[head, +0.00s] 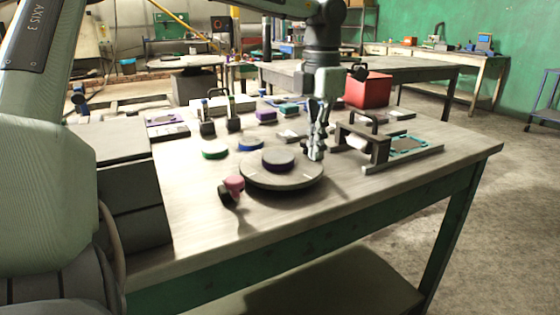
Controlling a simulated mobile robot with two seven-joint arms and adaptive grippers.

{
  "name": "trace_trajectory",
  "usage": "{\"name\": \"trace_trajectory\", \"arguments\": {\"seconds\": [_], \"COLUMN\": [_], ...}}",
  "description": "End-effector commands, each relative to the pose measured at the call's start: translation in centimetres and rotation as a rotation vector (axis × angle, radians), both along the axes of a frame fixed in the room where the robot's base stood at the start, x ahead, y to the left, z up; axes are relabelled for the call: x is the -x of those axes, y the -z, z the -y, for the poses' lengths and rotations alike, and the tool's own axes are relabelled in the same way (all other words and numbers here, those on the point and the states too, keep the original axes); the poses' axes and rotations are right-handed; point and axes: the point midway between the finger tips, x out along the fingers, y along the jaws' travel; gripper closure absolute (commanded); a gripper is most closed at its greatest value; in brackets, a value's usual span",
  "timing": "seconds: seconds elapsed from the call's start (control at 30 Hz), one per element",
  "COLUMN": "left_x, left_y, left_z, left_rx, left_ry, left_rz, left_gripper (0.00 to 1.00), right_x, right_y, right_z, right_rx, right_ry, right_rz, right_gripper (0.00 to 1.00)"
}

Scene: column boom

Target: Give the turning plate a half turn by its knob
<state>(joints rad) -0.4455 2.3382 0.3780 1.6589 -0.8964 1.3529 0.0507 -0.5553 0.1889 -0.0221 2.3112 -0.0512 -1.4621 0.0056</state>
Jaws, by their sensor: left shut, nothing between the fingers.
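The round grey turning plate (281,185) lies on the workbench, with a purple disc (278,158) at its middle and pale marks near its rim. A pink knob-like piece (233,184) with a dark part below it sits at the plate's left rim. I cannot tell whether it is fixed to the plate. My left gripper (315,153) points down at the plate's far right rim, away from the pink piece. Its fingers are shut and empty. Whether they touch the plate cannot be made out. My right gripper is not in view.
A dark frame-like stand (379,148) is close to the right of my left gripper. A green disc (215,153) and a blue disc (251,144) lie behind the plate. A red box (368,90) stands farther back. The bench's front right is clear.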

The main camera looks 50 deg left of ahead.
Motion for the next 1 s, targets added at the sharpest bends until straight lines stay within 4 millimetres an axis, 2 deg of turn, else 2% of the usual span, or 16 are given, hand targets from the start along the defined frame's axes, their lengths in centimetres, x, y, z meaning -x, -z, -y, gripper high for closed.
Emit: {"name": "trace_trajectory", "arguments": {"seconds": [1.0], "left_x": [-0.6], "left_y": [0.0], "left_z": [-1.9], "left_rx": [-0.001], "left_ry": [-0.001], "left_rz": [-0.002], "left_gripper": [1.00], "right_x": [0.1], "right_y": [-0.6], "right_z": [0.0], "right_rx": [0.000], "right_ry": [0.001], "right_rz": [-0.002], "right_gripper": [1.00]}}
